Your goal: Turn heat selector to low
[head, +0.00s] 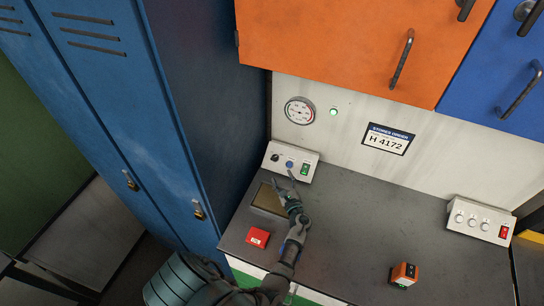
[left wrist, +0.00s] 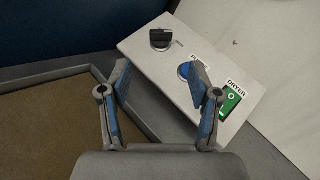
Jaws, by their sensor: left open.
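A white control box (head: 291,162) stands on the grey worktop against the back wall. It bears a black knob (head: 275,157) at its left, a blue button (head: 290,164) in the middle and a green switch (head: 304,169) at its right. In the left wrist view the black knob (left wrist: 160,39) has a bar-shaped grip, beyond the fingertips; its markings are too small to read. My left gripper (head: 284,179) is open and empty just in front of the box. In the left wrist view its right fingertip overlaps the blue button (left wrist: 184,70). My right gripper is out of view.
A second box (head: 481,220) with several controls stands at the right. A red block (head: 257,237), an orange-black block (head: 403,274) and a brown-topped tray (head: 268,200) are on the worktop. Blue lockers (head: 130,110) rise at left; the middle of the worktop is clear.

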